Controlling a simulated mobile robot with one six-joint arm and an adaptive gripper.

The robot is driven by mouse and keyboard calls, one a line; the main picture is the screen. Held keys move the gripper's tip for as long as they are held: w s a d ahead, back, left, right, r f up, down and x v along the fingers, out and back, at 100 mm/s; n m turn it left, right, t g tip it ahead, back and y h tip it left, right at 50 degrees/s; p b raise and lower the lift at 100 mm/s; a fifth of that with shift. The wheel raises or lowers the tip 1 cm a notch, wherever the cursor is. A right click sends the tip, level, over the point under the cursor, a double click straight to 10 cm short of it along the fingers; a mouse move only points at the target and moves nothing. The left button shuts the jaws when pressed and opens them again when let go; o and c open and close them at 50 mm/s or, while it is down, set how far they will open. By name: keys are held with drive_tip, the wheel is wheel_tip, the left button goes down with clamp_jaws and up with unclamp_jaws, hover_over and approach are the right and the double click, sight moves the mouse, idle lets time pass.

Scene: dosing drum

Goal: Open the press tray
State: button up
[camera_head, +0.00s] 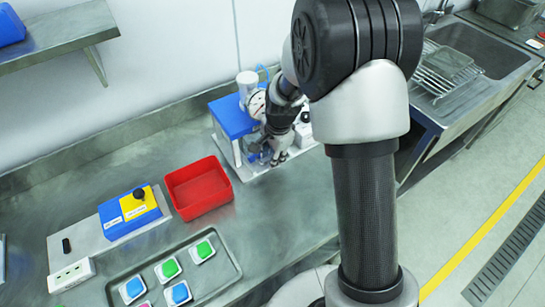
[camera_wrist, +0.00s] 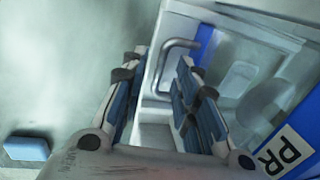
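The press (camera_head: 230,117) is a blue machine on a pale base plate at the back of the bench, partly hidden by my arm. In the wrist view, the blue side of the press (camera_wrist: 284,126) carries a label with the letters "PR". A grey bar handle (camera_wrist: 166,62) stands on its pale front, beside a clear window. My gripper (camera_wrist: 155,88) is open, its blue-padded fingers apart. The handle appears between and just beyond the fingertips; I cannot tell whether they touch it. In the head view my gripper (camera_head: 279,157) is low beside the front of the press.
A red bin (camera_head: 198,188) stands left of the press. A blue and yellow control box (camera_head: 130,212) with a black knob is further left. A metal tray (camera_head: 226,262) with several coloured pieces lies in front. A sink (camera_head: 487,45) is at the right.

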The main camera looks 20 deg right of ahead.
drive_tip(key=shift+c, duration=0.3)
clamp_jaws()
drive_tip(key=shift+s+f, duration=0.1)
idle(0.6)
